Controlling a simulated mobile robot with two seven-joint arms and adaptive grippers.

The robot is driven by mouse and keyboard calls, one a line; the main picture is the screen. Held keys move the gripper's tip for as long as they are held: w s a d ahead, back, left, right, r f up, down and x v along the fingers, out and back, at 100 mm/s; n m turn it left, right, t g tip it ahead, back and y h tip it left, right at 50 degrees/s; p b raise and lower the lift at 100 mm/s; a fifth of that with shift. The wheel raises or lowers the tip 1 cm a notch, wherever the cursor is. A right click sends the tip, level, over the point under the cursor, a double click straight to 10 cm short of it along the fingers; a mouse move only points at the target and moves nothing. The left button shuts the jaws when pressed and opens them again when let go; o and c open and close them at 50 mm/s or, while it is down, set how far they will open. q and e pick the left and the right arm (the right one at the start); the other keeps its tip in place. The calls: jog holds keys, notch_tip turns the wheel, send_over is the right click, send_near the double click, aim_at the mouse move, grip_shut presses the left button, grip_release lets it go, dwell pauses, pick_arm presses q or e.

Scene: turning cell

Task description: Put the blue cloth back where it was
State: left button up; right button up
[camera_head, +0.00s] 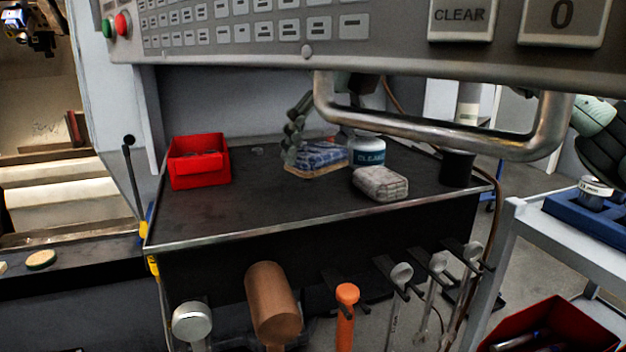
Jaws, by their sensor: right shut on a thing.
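The blue cloth (322,154) is a folded, patterned bundle at the back middle of the dark bench top, with a tan edge showing under it. My right gripper (289,158) is at the left end of the blue cloth and is shut on it. The cloth is at or just above the bench; I cannot tell whether it bears on it. Part of my right arm is hidden behind the control panel and its metal handle. My left gripper is not in view.
A red bin (199,162) is at the left of the bench top (250,207). The panel handle (440,138) overhangs the bench. Tools hang along its front. The front left is clear.

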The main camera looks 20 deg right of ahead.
aim_at(318, 200)
jog(key=shift+f, duration=2.7)
jog(key=shift+f, duration=0.1)
jog(key=o, duration=1)
jog(key=v, duration=1.2)
